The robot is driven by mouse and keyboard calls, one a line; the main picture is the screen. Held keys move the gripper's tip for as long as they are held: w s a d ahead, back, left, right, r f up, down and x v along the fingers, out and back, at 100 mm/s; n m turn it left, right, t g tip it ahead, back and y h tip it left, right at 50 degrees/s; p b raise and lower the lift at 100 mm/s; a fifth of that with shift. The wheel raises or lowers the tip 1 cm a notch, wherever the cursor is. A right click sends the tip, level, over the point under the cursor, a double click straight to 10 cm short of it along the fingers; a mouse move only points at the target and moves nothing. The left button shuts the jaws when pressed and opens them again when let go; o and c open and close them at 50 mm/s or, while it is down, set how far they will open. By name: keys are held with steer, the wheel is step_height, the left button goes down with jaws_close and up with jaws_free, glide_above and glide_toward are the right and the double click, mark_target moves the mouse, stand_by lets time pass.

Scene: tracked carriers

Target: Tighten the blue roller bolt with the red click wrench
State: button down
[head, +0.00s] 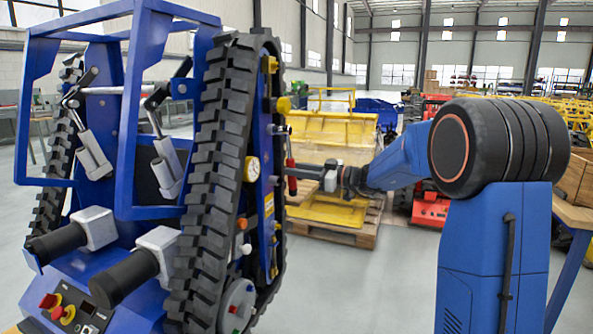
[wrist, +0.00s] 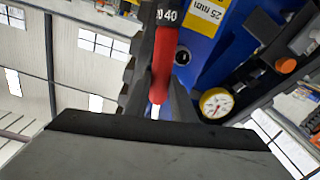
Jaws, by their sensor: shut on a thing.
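The red click wrench (head: 290,150) stands roughly upright beside the right-hand track of the blue carrier in the head view. My gripper (head: 291,172) reaches in from the right and is shut on it. In the wrist view the wrench's red handle (wrist: 165,55) runs up from behind my gripper's dark edge, with a black part marked with white numbers above. I cannot clearly pick out the blue roller bolt among the fittings on the carrier's side. I cannot tell whether the wrench touches any bolt.
The blue carrier (head: 125,200) has a black track (head: 215,160) facing me. A dial gauge (head: 252,169), also in the wrist view (wrist: 216,104), and a yellow knob (head: 283,104) stick out near my gripper. A pallet (head: 335,232) with yellow parts stands behind. Grey floor is open between.

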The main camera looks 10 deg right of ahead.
steer(key=shift+s+a+f+m, duration=0.1)
steer(key=shift+s+a+m, duration=0.3)
steer(key=shift+s+m, duration=0.15)
stand_by(0.4)
steer(key=shift+w+d+n, duration=0.2)
steer(key=shift+w+n, duration=0.05)
steer(key=shift+s+d, duration=0.1)
stand_by(0.4)
steer(key=shift+v, duration=1.65)
steer(key=shift+d, duration=0.1)
steer(key=shift+v, duration=1.9)
